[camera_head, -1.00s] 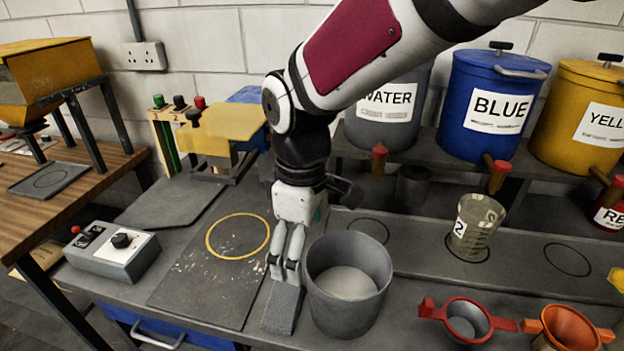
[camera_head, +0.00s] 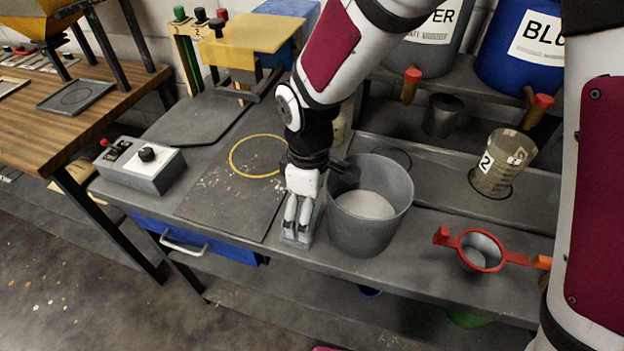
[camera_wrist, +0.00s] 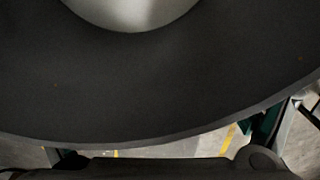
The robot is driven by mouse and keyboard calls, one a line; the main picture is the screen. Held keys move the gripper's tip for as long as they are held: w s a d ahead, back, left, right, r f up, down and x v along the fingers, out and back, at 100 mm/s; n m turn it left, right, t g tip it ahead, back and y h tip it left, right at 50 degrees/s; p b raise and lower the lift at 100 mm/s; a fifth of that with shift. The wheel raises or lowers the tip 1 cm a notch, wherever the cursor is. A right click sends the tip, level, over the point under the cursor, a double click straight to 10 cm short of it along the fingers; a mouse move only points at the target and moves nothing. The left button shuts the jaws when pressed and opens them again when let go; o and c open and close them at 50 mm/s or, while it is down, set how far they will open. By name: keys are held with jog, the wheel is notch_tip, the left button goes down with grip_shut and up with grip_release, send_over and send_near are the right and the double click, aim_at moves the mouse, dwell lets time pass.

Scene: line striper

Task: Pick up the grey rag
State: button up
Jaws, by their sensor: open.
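The grey rag (camera_head: 314,222) lies flat on the grey bench top, close to the left side of the grey bucket. My gripper (camera_head: 297,234) points down over it, with its fingertips at the rag and covering much of it. The jaws are open; the small picture does not show whether the fingertips touch the rag. In the wrist view, the rag cannot be made out.
The grey bucket (camera_head: 367,231), with pale contents, stands right beside my gripper; its dark wall fills much of the wrist view (camera_wrist: 160,85). A control box (camera_head: 143,166), a beaker (camera_head: 497,165) and a red-handled funnel (camera_head: 482,250) stand farther off. A dark board (camera_head: 225,205) lies left.

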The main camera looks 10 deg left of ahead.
notch_tip(320, 180, down, 3)
jog(key=shift+a+f, duration=0.1)
jog(key=shift+f, duration=0.1)
jog(key=c, duration=0.8)
jog(key=shift+o, duration=0.2)
notch_tip(320, 180, up, 18)
dwell(0.4)
